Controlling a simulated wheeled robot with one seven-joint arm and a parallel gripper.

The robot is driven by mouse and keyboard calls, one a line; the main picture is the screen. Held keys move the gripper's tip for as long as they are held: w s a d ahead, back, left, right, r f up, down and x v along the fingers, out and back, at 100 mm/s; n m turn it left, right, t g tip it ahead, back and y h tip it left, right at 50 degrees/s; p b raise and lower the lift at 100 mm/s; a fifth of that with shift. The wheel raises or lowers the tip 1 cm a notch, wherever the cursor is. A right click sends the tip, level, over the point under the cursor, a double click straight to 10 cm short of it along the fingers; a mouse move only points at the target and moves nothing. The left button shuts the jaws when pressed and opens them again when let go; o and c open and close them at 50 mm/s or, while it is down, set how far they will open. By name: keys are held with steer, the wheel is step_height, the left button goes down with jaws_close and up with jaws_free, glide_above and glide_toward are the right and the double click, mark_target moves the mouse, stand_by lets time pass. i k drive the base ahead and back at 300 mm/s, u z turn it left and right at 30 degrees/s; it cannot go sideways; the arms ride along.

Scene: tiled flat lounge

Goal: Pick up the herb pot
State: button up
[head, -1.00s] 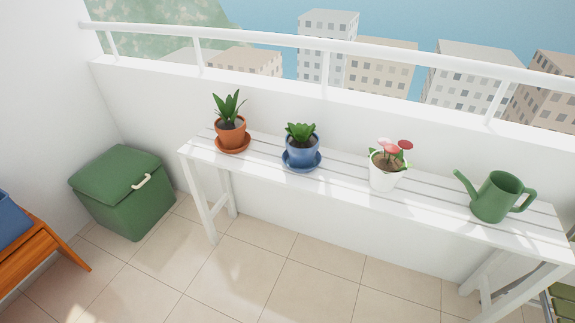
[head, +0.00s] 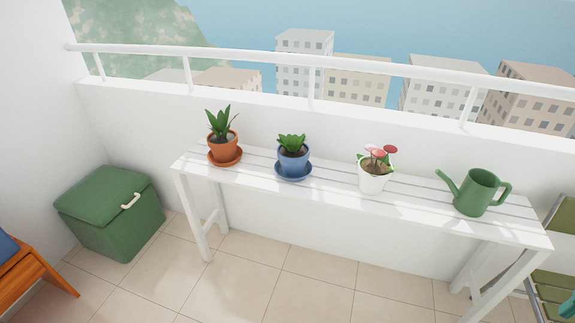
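Three potted plants stand upright in a row on a white slatted bench (head: 330,192). A blue pot (head: 293,161) with short, leafy green growth sits on a blue saucer in the middle; it looks most like a herb pot, though I cannot be sure. To its left, a terracotta pot (head: 222,149) with tall pointed leaves sits on a terracotta saucer. To its right, a white pot (head: 372,181) holds red and pink flowers. My gripper is not in view.
A green watering can (head: 474,196) stands at the bench's right end. A wall and railing run behind. A green lidded box (head: 110,215) and an orange wooden seat (head: 30,278) are at left. A green-slatted chair (head: 553,275) is at right. Tiled floor before the bench is clear.

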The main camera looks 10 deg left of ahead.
mark_target(293, 155)
steer(key=i, duration=1)
